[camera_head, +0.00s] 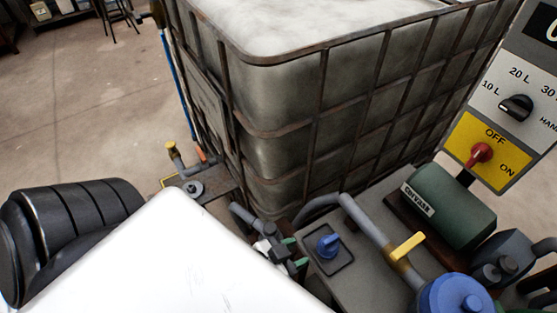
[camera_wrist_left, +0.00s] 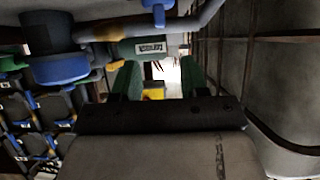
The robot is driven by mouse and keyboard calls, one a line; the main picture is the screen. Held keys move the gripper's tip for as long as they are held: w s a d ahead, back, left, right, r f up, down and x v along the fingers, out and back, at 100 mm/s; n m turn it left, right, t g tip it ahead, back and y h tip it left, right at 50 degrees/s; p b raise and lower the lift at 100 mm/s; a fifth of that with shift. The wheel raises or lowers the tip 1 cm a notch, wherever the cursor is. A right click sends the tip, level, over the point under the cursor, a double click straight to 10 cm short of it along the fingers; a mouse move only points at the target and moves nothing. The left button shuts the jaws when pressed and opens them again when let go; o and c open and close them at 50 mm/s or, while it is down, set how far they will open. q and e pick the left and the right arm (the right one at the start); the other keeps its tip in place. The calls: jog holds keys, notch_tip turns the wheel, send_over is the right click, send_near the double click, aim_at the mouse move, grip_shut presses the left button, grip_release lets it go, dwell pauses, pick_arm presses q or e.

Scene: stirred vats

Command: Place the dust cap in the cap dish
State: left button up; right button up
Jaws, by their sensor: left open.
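A blue piece with a raised grip (camera_head: 328,243), which looks like the dust cap, sits within a dark square dish-like holder (camera_head: 347,262) on the grey deck. I cannot tell for sure that these are the cap and its dish. My left gripper (camera_head: 295,251) is to the left of the blue piece and apart from it in the head view. Its green fingers are spread with nothing between them in the left wrist view (camera_wrist_left: 158,82). My right gripper is not in view.
A caged pale tank (camera_head: 285,110) stands behind the deck. A grey pipe with a yellow handle (camera_head: 407,246), a green motor (camera_head: 450,205) and a blue-topped pump (camera_head: 455,296) crowd the right. A control panel (camera_head: 515,100) stands at far right.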

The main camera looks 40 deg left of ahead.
pick_arm(q)
jog(key=shift+s, duration=0.1)
jog(key=s+a+f+g+y, duration=0.15)
jog(key=s+f, duration=0.25)
jog(key=f, duration=0.7)
jog(key=s+a+f+n+g+y, duration=0.1)
jog(key=s+a+f+g, duration=0.25)
jog(key=f, duration=0.65)
jog(key=s+a+f+g+y, duration=0.15)
jog(key=s+f, duration=0.35)
jog(key=f, duration=0.6)
jog(key=s+a+f+g, duration=0.1)
jog(key=s+f+g, duration=0.3)
jog(key=s, duration=0.5)
notch_tip(320, 180, down, 2)
jog(key=shift+s+a+n, duration=0.15)
jog(key=shift+s+n, duration=0.1)
jog(key=shift+n, duration=0.05)
